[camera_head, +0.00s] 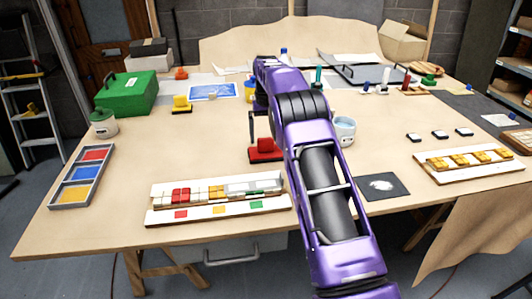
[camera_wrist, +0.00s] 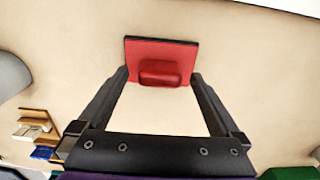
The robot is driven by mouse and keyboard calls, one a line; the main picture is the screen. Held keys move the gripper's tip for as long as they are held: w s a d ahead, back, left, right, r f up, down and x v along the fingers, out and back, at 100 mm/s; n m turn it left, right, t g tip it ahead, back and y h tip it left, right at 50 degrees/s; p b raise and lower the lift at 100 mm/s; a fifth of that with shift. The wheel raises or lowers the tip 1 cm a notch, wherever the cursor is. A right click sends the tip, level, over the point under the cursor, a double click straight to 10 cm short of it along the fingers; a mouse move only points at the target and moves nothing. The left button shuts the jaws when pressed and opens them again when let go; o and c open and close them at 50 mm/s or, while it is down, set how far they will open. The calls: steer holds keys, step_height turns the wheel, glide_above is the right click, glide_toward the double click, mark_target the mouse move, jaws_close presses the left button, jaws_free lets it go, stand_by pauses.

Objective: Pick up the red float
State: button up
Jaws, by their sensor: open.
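The red float (camera_head: 265,150) lies flat on the table near the middle, behind the mosaic panel, with its block handle up. In the wrist view the red float (camera_wrist: 160,50) shows a rectangular plate with a rounded handle. My gripper (camera_wrist: 160,78) is open, with one finger at each side of the handle and a gap on both sides. I cannot tell how far above the plate the fingertips are. In the head view my purple arm hides most of the gripper.
A mosaic panel (camera_head: 220,212) with coloured tiles lies in front of the float. A light-blue cup (camera_head: 344,131) stands to the right, behind my arm. A yellow float (camera_head: 181,104) is further back left. A tray of coloured compartments (camera_head: 82,178) is at the left. Bare table surrounds the float.

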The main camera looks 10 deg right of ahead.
mark_target(266, 139)
steer(key=f, duration=0.2)
steer(key=shift+w+f, duration=0.2)
steer(key=shift+f, duration=0.15)
steer(key=shift+s+f, duration=0.1)
steer(key=shift+f, duration=0.25)
steer(key=c, duration=1.5)
